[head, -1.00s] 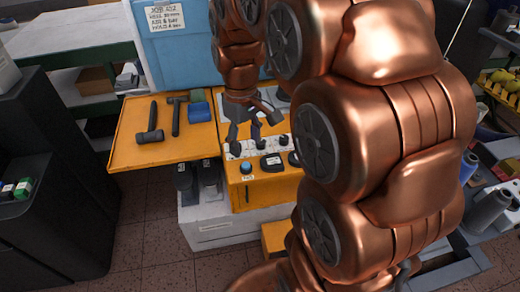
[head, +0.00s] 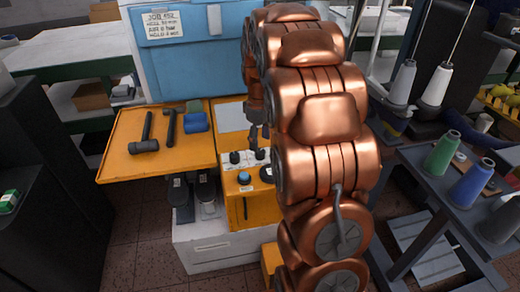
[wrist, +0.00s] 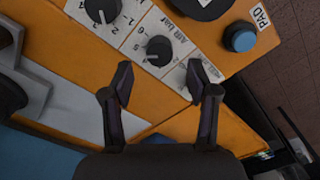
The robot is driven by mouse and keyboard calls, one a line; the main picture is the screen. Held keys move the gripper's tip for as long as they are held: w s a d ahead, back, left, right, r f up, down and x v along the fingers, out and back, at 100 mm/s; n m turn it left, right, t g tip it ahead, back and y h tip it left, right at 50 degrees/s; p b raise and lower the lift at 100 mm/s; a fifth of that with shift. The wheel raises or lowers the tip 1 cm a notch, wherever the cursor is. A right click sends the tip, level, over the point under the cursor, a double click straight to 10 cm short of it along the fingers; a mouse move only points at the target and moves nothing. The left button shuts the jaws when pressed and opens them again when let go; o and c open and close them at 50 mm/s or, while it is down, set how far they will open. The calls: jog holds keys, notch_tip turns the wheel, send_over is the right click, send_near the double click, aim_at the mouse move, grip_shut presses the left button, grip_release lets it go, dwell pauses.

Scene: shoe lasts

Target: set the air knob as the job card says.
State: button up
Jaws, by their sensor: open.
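The job card (head: 162,23) is on the blue machine face; its small print, with an AIR line, is too blurred for me to read the value surely. The yellow control box (head: 237,208) carries a row of black knobs on white dial plates. In the wrist view a middle black knob (wrist: 158,51) sits just beyond and between my fingertips; nearby lettering looks like AIR, but is tilted and blurred. Another knob (wrist: 103,9) is at upper left, and a plate is partly behind the right finger. My gripper (wrist: 160,68) is open and empty; my arm hides part of the box in the head view.
A blue button (wrist: 240,37) stands near a PAD label (wrist: 261,17). The yellow tray (head: 185,155) left of the box holds hammers (head: 145,142) and a blue item (head: 196,122). Thread cones (head: 443,152) stand on a rack at right.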

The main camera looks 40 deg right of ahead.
aim_at(260, 151)
jog(key=shift+f+p, duration=0.3)
jog(key=shift+f, duration=1.95)
grip_shut()
